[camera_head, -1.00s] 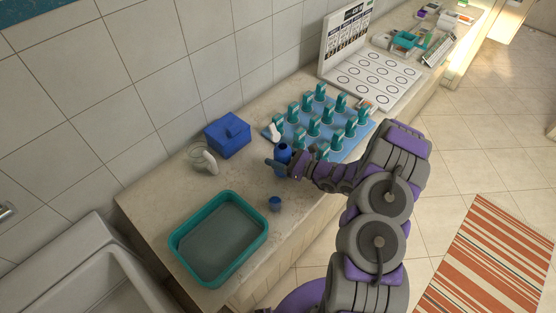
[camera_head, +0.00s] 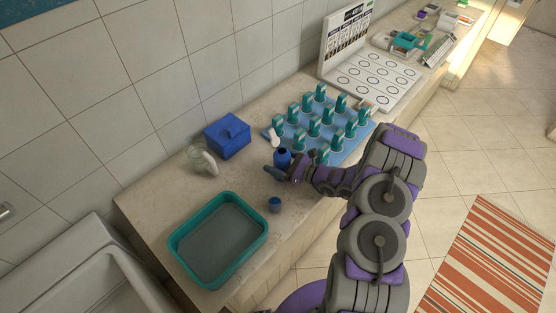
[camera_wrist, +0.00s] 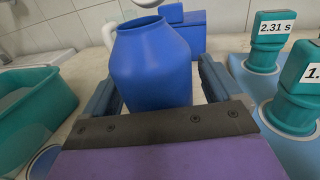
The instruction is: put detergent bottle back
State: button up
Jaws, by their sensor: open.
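The blue detergent bottle (camera_head: 282,158) stands upright and uncapped on the counter, at the left edge of the blue mat. In the wrist view the bottle (camera_wrist: 152,62) sits between the two fingers of my gripper (camera_wrist: 160,88), its open mouth facing up. The fingers are open, with a visible gap at the right side of the bottle. In the head view my gripper (camera_head: 283,170) is low around the bottle, partly hidden by my wrist. A small blue cup or cap (camera_head: 274,204) stands on the counter in front of the teal tray's right side.
A teal tray (camera_head: 180,262) is at the front left. A glass jug (camera_head: 202,160) and blue box (camera_head: 228,136) stand by the wall. Several teal-handled pieces stand on the blue mat (camera_head: 352,152) to the right. A white board (camera_head: 378,82) is beyond.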

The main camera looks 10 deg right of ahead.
jog(key=p+v, duration=0.1)
jog(key=v, duration=1)
jog(key=shift+s+d+r, duration=0.1)
jog(key=shift+s+d, duration=0.1)
jog(key=shift+d, duration=0.1)
jog(key=shift+s+r, duration=0.1)
jog(key=shift+r, duration=0.05)
jog(key=s+a+r+n+g, duration=0.7)
jog(key=a+r+n, duration=0.1)
jog(key=a+r, duration=0.1)
jog(key=s+a+r+n+g, duration=0.6)
jog(key=a+r+n+g, duration=0.15)
jog(key=r, duration=0.25)
jog(key=s+r+n+g+h, duration=0.1)
jog(key=s+r+n+h, duration=0.15)
jog(key=s, duration=0.35)
jog(key=s+r+n+g+h, duration=0.1)
jog(key=s+n+h, duration=0.25)
jog(key=s, duration=0.25)
jog(key=s+d+r+n+t+h, duration=0.3)
jog(key=s+d+n+h, duration=0.1)
jog(key=s+d+h, duration=0.4)
jog(key=shift+s+d, duration=0.2)
jog(key=shift+s, duration=0.75)
